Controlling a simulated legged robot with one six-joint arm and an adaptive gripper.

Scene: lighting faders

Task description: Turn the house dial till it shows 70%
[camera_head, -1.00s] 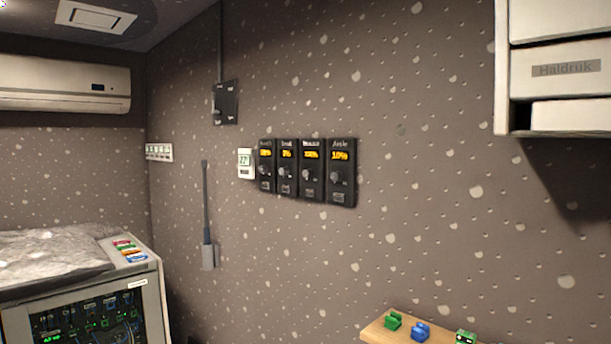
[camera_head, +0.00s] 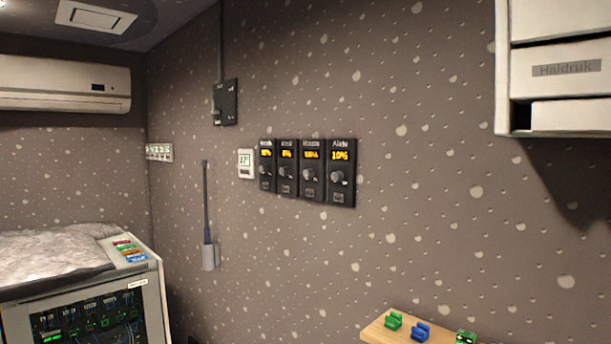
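A row of black dial panels hangs on the speckled wall at the middle of the head view, each with an orange display and a round knob. Their labels are small and blurred. The third panel from the left (camera_head: 312,190) has a label that may read House; its number is too blurred to read surely. The rightmost panel (camera_head: 341,192) seems to be labelled Aisle and shows 10%. The two left panels (camera_head: 265,184) (camera_head: 286,187) have unclear labels. My gripper is not in view, and nothing touches the knobs.
A small white thermostat (camera_head: 246,163) sits just left of the dials. A black switch box (camera_head: 225,102) is above left. A wooden shelf (camera_head: 378,333) with small coloured blocks juts out at lower right. A white cabinet (camera_head: 556,82) hangs at upper right.

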